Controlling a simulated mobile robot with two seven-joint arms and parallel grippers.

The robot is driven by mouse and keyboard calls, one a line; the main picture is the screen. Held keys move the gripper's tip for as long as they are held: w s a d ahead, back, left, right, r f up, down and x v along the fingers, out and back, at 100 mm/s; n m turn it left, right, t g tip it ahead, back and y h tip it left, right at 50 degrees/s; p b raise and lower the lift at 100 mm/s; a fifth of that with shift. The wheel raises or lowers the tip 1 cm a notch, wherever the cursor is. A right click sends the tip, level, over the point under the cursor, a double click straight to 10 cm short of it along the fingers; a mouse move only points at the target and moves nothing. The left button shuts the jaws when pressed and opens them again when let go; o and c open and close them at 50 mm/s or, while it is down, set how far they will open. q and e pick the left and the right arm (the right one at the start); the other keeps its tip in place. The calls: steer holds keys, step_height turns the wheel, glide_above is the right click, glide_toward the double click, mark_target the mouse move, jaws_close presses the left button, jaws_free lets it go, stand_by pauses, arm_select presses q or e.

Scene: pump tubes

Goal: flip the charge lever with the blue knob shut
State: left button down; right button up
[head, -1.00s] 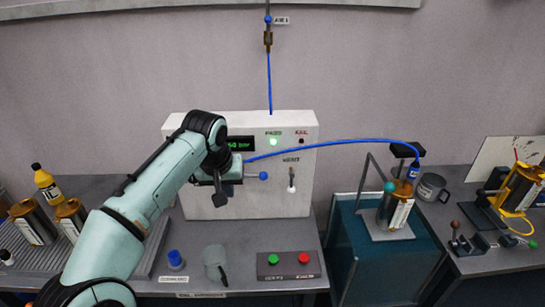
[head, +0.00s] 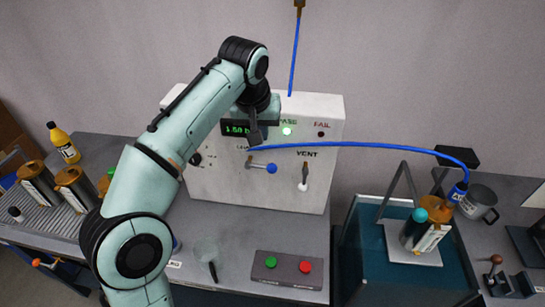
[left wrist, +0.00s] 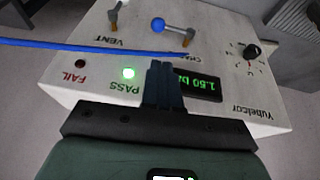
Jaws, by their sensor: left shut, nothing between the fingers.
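The charge lever's blue knob (head: 271,168) sticks out level to the right of its pivot on the white test box's front. In the left wrist view, the blue knob (left wrist: 158,25) and its metal lever lie beyond the fingertips. My left gripper (head: 257,140) is shut and empty, in front of the box, above the lever and near the display. Its dark fingers (left wrist: 163,75) touch each other and are apart from the knob. The gripper partly covers the CHARGE label. My right gripper is out of view.
The vent lever with a white knob (head: 303,187) hangs down to the right. A blue hose (head: 350,143) crosses the box front above the charge lever. A green PASS light (head: 287,131) is lit. A button box (head: 288,268) sits on the table in front.

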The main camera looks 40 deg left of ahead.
arm_select(q)
steer(key=b, duration=0.3)
glide_toward(275, 171)
steer(key=f, duration=0.1)
steer(key=w+a+f, duration=0.1)
steer(key=f, duration=0.1)
steer(key=w+a+f, duration=0.1)
steer(key=shift+w+a+f, duration=0.25)
steer(key=shift+f, duration=0.15)
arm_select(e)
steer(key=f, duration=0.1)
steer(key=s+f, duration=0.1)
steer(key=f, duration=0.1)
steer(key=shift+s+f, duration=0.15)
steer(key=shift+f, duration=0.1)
